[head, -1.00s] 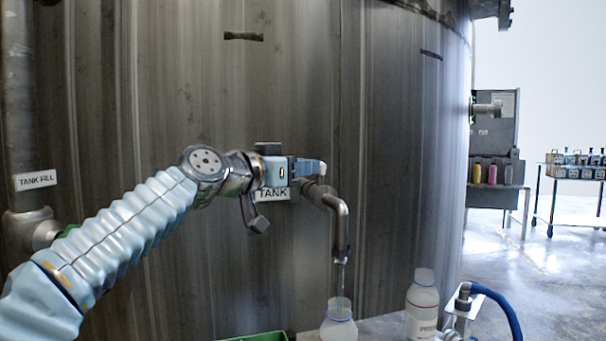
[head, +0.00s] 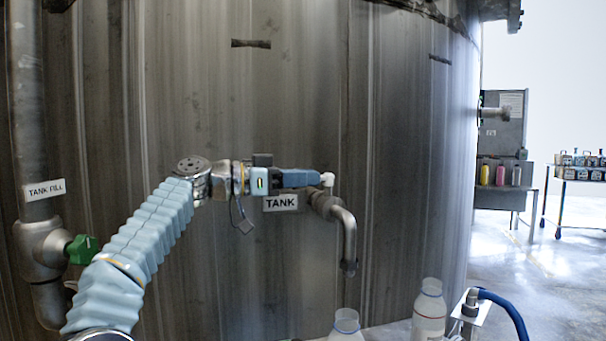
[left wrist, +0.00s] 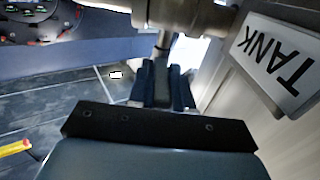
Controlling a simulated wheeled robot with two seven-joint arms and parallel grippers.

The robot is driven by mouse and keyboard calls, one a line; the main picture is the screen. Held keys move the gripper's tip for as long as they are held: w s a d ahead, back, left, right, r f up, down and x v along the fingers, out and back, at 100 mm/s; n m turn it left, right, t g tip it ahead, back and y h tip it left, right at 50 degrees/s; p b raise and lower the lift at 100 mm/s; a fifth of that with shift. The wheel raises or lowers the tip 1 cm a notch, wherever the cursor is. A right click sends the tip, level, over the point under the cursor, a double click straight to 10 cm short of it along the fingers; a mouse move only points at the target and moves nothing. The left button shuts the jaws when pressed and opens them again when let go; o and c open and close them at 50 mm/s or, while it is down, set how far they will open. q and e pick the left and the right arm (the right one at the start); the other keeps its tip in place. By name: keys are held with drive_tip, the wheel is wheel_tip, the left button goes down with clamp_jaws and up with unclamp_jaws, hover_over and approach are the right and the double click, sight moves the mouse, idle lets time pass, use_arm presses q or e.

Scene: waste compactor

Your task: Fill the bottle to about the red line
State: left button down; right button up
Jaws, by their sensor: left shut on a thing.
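My left gripper (head: 314,179) is at the tank valve, shut on its handle (head: 327,179), whose pale tip shows past the fingers. In the left wrist view the fingers (left wrist: 167,88) close around a grey bar. The metal spout (head: 347,236) bends down from the valve. I cannot make out a clear stream under the spout now. My right gripper is not in view.
The tank wall (head: 400,160) fills the middle, with a TANK label (head: 281,203) under the gripper. A second white bottle (head: 428,312) and a blue hose (head: 507,306) stand to the right. A green valve handle (head: 82,249) is at left.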

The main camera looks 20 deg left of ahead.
use_arm(q)
drive_tip(key=shift+s+r, duration=0.1)
drive_tip(key=shift+r, duration=0.3)
drive_tip(key=c, duration=1)
unclamp_jaws()
drive_tip(key=shift+c, duration=0.2)
drive_tip(key=shift+f, duration=0.2)
drive_tip(key=b+v, duration=0.1)
drive_tip(key=v, duration=1.2)
drive_tip(key=shift+a+b, duration=0.35)
drive_tip(key=shift+b, duration=0.05)
drive_tip(key=shift+s, duration=0.15)
